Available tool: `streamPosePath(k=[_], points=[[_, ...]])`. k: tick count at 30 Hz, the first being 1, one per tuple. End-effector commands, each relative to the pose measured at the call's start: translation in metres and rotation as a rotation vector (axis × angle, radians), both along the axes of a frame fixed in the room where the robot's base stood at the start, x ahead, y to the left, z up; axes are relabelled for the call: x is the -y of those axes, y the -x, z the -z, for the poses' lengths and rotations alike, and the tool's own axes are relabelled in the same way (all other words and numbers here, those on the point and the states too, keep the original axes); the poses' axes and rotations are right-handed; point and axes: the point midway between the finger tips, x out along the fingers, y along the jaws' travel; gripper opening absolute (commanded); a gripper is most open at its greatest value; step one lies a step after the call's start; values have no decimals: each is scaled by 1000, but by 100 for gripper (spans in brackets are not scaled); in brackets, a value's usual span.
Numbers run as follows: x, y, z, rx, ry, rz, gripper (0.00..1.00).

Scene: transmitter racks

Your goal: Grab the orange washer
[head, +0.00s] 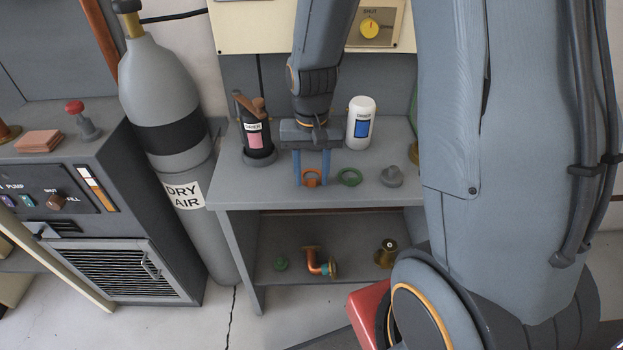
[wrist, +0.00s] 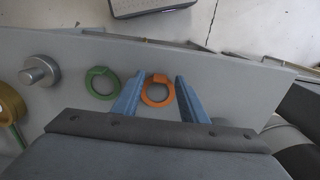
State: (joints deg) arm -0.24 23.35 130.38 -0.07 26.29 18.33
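The orange washer (head: 311,183) is a ring with a small tab, lying on the grey shelf top near its front edge. My gripper (head: 312,182) points down over it, with its two blue fingers apart. In the wrist view the orange washer (wrist: 157,90) sits between the open fingertips (wrist: 158,85), with a gap visible on both sides. I cannot tell the exact height of the fingertips above the shelf. The washer is mostly visible.
A green ring (head: 349,177) lies just right of the orange washer, and a grey knob (head: 391,177) is further right. A dark bottle (head: 256,135) and a white canister (head: 361,122) stand behind. The lower shelf holds a copper elbow (head: 318,262).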

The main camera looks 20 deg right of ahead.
Motion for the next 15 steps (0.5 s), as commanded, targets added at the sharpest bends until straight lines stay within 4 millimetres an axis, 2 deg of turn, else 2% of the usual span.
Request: streamPosePath(k=[3, 4, 10, 15], points=[[0, 0, 0, 0, 0, 0, 39], [0, 0, 0, 0, 0, 0, 36], [0, 0, 0, 0, 0, 0, 2], [0, 0, 0, 0, 0, 0, 0]])
